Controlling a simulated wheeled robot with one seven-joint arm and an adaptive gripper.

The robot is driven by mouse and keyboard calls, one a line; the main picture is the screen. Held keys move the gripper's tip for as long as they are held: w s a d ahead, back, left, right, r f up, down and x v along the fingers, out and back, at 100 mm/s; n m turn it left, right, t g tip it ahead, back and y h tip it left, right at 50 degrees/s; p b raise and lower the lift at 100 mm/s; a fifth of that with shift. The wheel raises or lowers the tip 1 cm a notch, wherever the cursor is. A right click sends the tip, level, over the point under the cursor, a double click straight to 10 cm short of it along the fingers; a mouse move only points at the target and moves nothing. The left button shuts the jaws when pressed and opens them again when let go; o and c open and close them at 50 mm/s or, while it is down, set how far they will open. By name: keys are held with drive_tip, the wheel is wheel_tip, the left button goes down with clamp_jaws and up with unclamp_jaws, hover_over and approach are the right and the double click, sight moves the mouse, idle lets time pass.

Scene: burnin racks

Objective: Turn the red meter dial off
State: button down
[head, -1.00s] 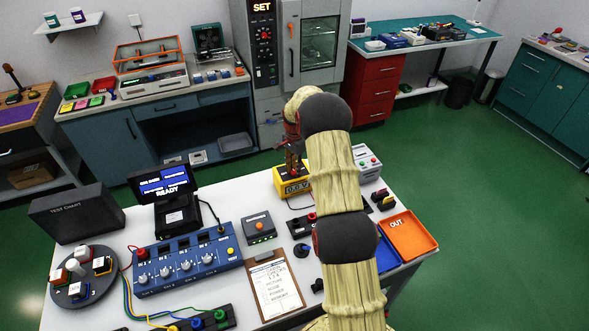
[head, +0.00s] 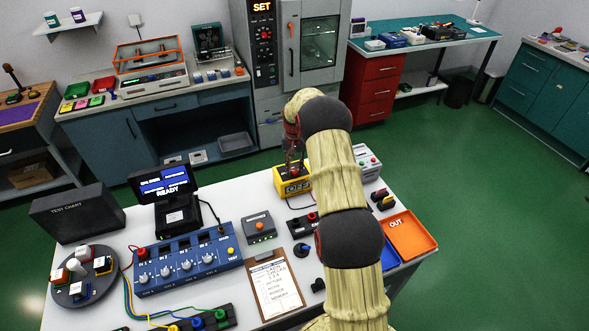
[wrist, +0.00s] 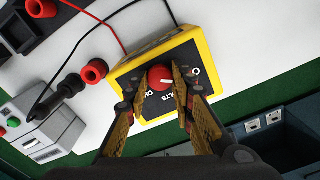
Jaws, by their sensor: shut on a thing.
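My gripper (wrist: 161,82) is shut on the red dial, with one finger on each side.
Red and black leads run from the meter. An orange OUT tray (head: 412,236) and a clipboard (head: 275,287) are nearer.

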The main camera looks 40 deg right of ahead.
sight(294, 171)
drive_tip(key=shift+w+r+n, duration=0.1)
drive_tip(key=shift+n, duration=0.3)
drive_tip(key=c, duration=1.5)
unclamp_jaws()
wheel_tip(294, 171, up, 12)
